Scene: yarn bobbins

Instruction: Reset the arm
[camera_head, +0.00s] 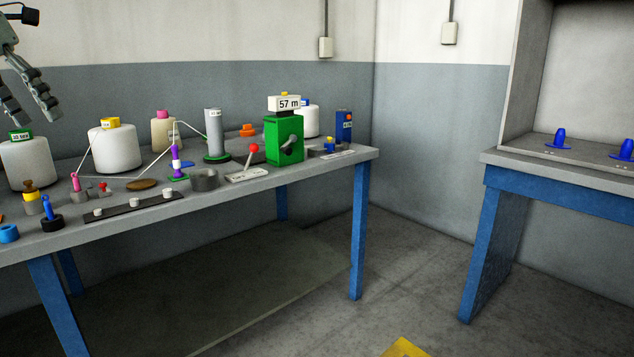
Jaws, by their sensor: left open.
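My left gripper (32,103) is at the upper left of the head view, raised above the far left part of the table. Its two fingers point down and are apart, with nothing between them. It hangs above a white yarn bobbin (27,165) with a green top and does not appear to touch it. A second white bobbin (115,150) with a yellow top stands to the right of it. My right gripper is not in view.
The grey table (235,195) with blue legs holds a green counter box (284,140) reading 57 m, a grey cylinder (213,132), a red-knobbed lever (254,149) and several small parts. A second bench (560,165) with blue pegs stands at right. Bare floor (400,270) lies between them.

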